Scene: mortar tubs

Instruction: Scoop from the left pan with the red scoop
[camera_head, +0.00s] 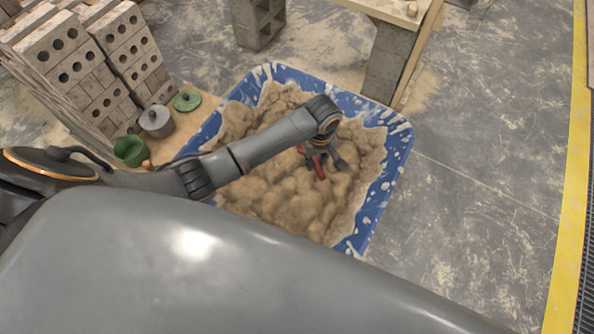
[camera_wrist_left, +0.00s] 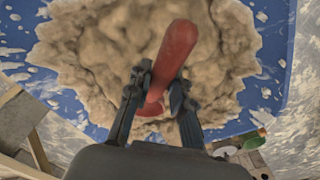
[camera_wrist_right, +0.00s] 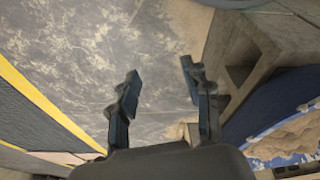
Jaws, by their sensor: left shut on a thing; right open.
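A blue tub (camera_head: 399,147) on the floor holds a heap of tan, lumpy mortar (camera_head: 270,185). My left arm reaches over it. My left gripper (camera_head: 325,160) is shut on the red scoop (camera_head: 317,165) just over the heap. In the left wrist view the scoop's red handle (camera_wrist_left: 175,55) sits between the fingers of the left gripper (camera_wrist_left: 158,95), and the mortar lies behind it. The scoop's bowl is mostly hidden by the fingers. My right gripper (camera_wrist_right: 160,85) is open and empty in the right wrist view, with bare floor beyond it. It does not show in the head view.
Stacked perforated bricks (camera_head: 85,60) stand at the upper left. A green bucket (camera_head: 130,151), a grey pot (camera_head: 156,121) and a green lid (camera_head: 187,100) stand left of the tub. A block-supported bench (camera_head: 390,55) is behind it. Floor at right is clear up to a yellow strip (camera_head: 570,180).

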